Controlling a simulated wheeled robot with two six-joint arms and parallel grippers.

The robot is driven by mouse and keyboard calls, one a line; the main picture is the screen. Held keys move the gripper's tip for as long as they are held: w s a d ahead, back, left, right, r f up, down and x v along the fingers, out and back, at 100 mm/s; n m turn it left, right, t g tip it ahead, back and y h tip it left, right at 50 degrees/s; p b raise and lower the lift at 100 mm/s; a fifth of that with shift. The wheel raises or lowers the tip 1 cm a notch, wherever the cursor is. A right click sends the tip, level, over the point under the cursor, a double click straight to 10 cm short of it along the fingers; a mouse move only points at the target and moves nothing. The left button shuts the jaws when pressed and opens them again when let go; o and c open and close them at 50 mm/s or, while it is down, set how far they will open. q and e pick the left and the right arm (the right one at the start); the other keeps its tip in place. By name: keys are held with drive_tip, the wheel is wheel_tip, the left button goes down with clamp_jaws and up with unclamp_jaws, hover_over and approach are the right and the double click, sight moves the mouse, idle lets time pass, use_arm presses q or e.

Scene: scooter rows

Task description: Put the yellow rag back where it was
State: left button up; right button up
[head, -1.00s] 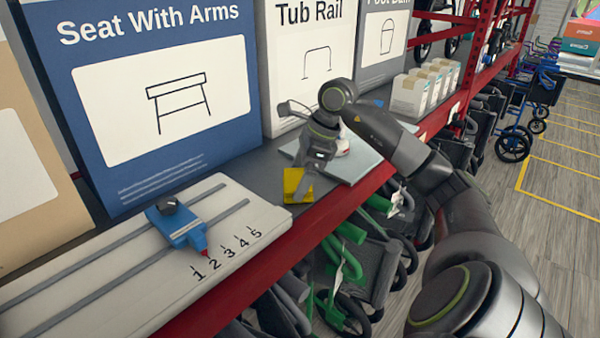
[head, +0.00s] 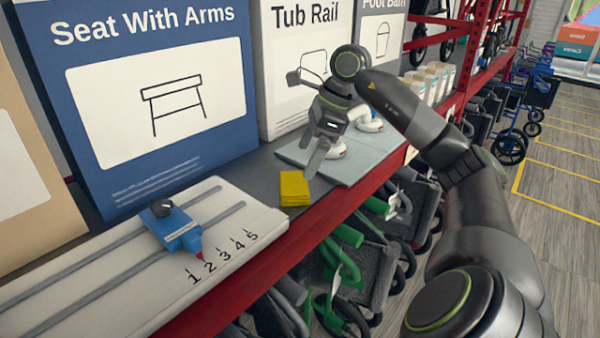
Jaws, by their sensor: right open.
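The yellow rag (head: 294,187) lies folded on the dark grey shelf, between the white numbered board and the light grey tile. My right gripper (head: 312,168) points down just to the right of the rag and above the tile's near edge. It is open, empty and apart from the rag. My left gripper is not in view.
The numbered board (head: 110,275) carries a blue slider (head: 178,231) at left. The grey tile (head: 353,162) bears white-and-red pieces (head: 369,123), partly behind my gripper. Large boxes (head: 150,100) line the back. A red shelf edge (head: 290,242) runs along the front, with walkers below.

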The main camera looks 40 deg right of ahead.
drive_tip(key=v, duration=0.5)
drive_tip(key=shift+r, duration=0.1)
idle(0.4)
